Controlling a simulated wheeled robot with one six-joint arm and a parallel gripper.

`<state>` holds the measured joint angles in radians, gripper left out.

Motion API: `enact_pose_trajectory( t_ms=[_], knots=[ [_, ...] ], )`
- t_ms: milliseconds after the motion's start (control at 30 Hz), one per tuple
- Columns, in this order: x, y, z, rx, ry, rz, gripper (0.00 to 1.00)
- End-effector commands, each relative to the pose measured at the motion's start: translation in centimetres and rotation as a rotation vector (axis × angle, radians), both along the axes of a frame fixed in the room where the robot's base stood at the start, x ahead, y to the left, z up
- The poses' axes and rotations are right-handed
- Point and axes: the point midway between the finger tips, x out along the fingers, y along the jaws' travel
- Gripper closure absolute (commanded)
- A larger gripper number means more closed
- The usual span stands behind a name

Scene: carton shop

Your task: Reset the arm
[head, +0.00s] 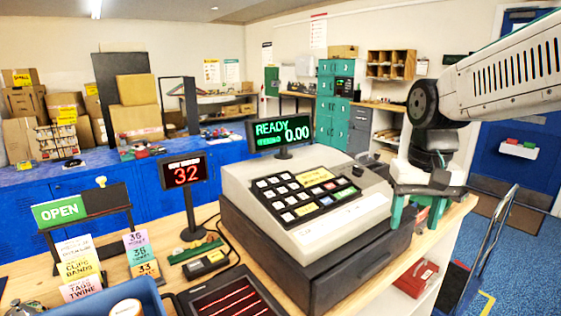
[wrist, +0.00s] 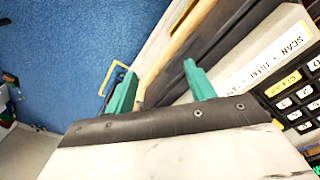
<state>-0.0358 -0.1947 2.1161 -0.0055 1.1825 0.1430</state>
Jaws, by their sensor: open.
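My gripper (head: 418,222) hangs from my white and black arm, which reaches in from the upper right of the head view. Its two green fingers point down beside the right side of the cash register (head: 335,215). In the wrist view the fingers of my gripper (wrist: 157,82) are spread apart with nothing between them. The cash register (wrist: 262,62) shows at the right of that view, with its keypad (wrist: 300,95) at the edge. Whether the fingers touch the register's side cannot be told.
The wooden counter (head: 190,250) holds a number display (head: 185,173) reading 32, an OPEN sign (head: 60,210), card stacks and a blue bin (head: 150,295). A hand truck (head: 487,240) stands right of the counter.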

Motion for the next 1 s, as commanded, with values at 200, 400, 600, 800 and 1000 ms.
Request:
enact_pose_trajectory(
  t_ms=[200, 400, 600, 800, 1000],
  knots=[
    [-12.1, -0.8, -2.4, -0.002, 0.024, 0.100, 0.45],
    [-18.5, -1.1, -4.5, -0.004, -0.007, 0.113, 0.45],
    [-19.8, -1.4, -3.9, -0.007, -0.069, 0.105, 0.45],
    [-19.9, -1.4, -3.8, -0.008, -0.074, 0.105, 0.45],
    [-19.9, -1.4, -3.8, -0.008, -0.074, 0.105, 0.45]
  ],
)
